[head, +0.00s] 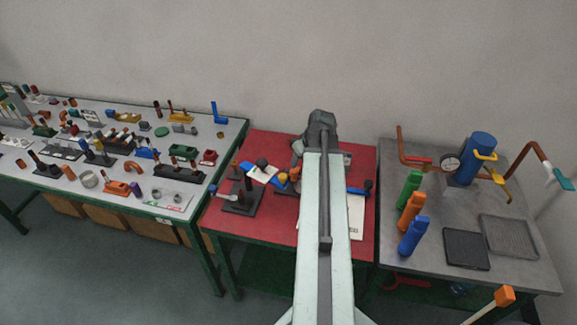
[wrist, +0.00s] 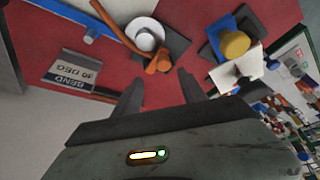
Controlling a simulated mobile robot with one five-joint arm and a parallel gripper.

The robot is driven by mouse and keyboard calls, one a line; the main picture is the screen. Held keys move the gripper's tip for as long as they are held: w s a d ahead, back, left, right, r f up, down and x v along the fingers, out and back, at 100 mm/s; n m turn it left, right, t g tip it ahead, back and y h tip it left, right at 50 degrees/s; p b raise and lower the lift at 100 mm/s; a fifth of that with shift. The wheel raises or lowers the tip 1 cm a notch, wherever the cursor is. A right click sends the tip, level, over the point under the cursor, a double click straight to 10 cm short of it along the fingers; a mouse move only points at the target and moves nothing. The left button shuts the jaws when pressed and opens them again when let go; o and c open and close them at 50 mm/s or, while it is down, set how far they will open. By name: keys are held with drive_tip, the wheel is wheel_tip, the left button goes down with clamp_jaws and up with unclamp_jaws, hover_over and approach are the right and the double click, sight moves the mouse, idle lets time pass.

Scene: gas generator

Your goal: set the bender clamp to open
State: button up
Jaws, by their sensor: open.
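The bender shows in the wrist view as a pale round wheel (wrist: 147,36) on a dark base, with an orange-brown tube (wrist: 113,28) running past it. A short orange piece (wrist: 158,66), which looks like the clamp, sits beside the wheel; I cannot tell its setting. A blue bar (wrist: 68,18) lies at upper left. My gripper (wrist: 160,82) is open and empty, its fingers close to the orange piece, with no clear contact visible. In the head view my arm hides most of the bender; a blue handle (head: 357,190) shows on its right.
A sign reading "BEND 90 DEG" (wrist: 75,70) is near the bender. A blue block with a yellow knob (wrist: 234,43) is to the right. The red table (head: 262,220) stands between a crowded parts table (head: 210,150) and a grey table (head: 390,285) with bottles.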

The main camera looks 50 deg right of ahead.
sight(294, 170)
drive_tip(key=b+x, duration=0.4)
drive_tip(key=x, duration=0.1)
drive_tip(key=b+x, duration=0.3)
drive_tip(key=shift+w+a, duration=0.3)
drive_tip(key=shift+a, duration=0.05)
drive_tip(key=shift+r, duration=0.1)
clamp_jaws()
idle(0.8)
